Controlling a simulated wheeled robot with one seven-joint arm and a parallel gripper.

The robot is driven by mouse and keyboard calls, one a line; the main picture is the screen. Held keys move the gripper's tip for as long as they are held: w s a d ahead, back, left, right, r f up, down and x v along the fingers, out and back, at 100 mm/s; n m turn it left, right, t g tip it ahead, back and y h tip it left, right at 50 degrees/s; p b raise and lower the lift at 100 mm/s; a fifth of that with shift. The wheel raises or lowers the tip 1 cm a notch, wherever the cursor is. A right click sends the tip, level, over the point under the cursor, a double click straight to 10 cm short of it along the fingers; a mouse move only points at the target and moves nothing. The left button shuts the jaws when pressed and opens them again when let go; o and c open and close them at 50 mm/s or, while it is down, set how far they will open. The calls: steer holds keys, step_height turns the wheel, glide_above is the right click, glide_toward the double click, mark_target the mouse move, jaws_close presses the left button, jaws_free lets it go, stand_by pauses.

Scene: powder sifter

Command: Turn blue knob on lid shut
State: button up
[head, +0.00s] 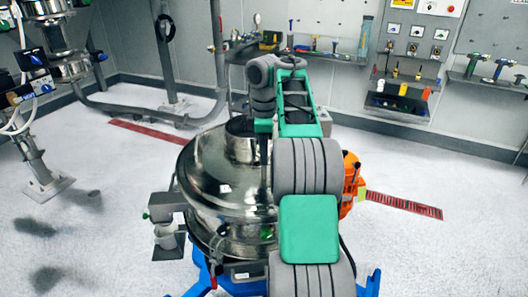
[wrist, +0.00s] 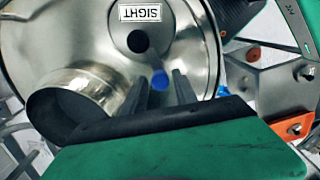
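The blue knob (wrist: 159,82) shows in the wrist view on the shiny metal lid (wrist: 65,40). It sits at the lower end of a short grey lever that runs down from a dark round port (wrist: 141,42) under a "SIGHT" label. My gripper (wrist: 161,74) is open, with one dark finger to each side of the knob and gaps between. I cannot tell how deep the fingers reach past the knob. In the head view the lid (head: 205,180) tops the sifter, and my arm hides the knob and most of the gripper.
A wide metal spout (wrist: 85,95) stands on the lid left of my gripper. A bracket with an orange knob (wrist: 294,129) is at the right. In the head view an orange motor (head: 350,180) stands behind my arm. Tool shelves line the back wall. Floor at left is mostly clear.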

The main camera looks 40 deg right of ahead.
steer(key=shift+o, duration=1)
step_height(320, 180, up, 3)
steer(key=p, duration=0.2)
steer(key=shift+r+p, duration=0.2)
steer(key=shift+p, duration=0.2)
steer(key=shift+r, duration=2.05)
steer(key=shift+a, duration=0.1)
